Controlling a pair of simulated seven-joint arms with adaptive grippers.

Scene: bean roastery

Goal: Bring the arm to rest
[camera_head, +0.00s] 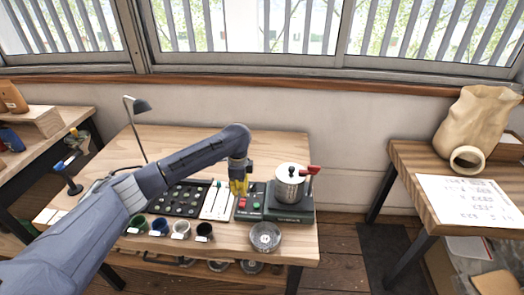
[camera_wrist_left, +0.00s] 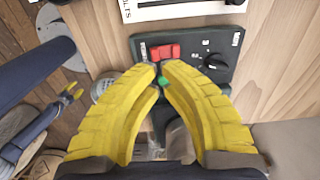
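My left arm reaches in from the lower left in the head view. Its yellow left gripper (camera_head: 238,187) points down above the control panel (camera_head: 249,213) on the wooden table. In the left wrist view the fingertips (camera_wrist_left: 160,68) come together with hardly any gap, and nothing is held. They are over the panel, near a red switch (camera_wrist_left: 165,52) and a green button (camera_wrist_left: 164,82); I cannot tell whether they touch it. My right gripper (camera_wrist_left: 71,92) shows small at the left of the wrist view, its two yellow tips apart and empty.
A metal pot (camera_head: 289,186) with a red handle stands on a dark base right of the gripper. A round dish (camera_head: 265,237) and several cups (camera_head: 181,230) line the front. A lamp (camera_head: 137,106) stands behind.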

